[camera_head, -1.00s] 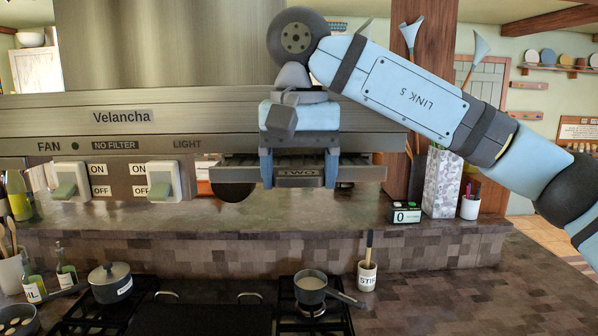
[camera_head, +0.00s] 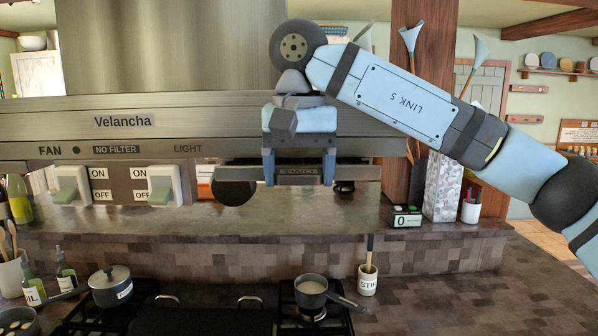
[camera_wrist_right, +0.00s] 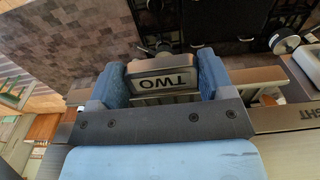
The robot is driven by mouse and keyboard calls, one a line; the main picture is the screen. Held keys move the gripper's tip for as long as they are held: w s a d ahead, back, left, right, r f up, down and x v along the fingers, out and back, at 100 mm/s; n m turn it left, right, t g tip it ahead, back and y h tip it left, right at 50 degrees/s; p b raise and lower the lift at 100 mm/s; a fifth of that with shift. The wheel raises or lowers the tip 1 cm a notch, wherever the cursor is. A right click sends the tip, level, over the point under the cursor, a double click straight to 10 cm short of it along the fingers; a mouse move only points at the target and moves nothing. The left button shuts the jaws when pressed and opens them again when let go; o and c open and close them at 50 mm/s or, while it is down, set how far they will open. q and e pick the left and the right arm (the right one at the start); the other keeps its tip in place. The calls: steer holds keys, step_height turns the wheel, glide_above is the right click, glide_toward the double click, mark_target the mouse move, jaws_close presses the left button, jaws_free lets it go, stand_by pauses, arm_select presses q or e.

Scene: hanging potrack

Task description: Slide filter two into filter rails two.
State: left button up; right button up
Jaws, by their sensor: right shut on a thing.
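Filter two (camera_head: 345,174) is a flat grey metal panel with a front tab marked TWO; the tab also shows in the right wrist view (camera_wrist_right: 163,84). My right gripper (camera_head: 299,180) is shut on this tab, one blue finger on each side, seen in the right wrist view too (camera_wrist_right: 160,82). The filter is roughly level, seen nearly edge-on at the underside of the hood (camera_head: 240,120). Filter rails two cannot be made out; the gripper and the hood's front hide that area. I cannot tell whether the filter touches the rails. My left gripper is not in view.
Two switches, FAN (camera_head: 72,186) and LIGHT (camera_head: 165,186), hang on the hood front, left of the filter. Below are a stove with a saucepan (camera_head: 311,291) and a lidded pot (camera_head: 110,286). A timer (camera_head: 405,217) and a tall patterned vase (camera_head: 442,187) stand at right.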

steer(key=shift+w+d, duration=0.1)
steer(key=shift+w, duration=1.3)
steer(key=o, duration=1.2)
steer(key=shift+c, duration=0.2)
steer(key=shift+s, duration=0.15)
steer(key=s+r, duration=0.3)
steer(key=s, duration=0.3)
steer(key=shift+a, duration=0.2)
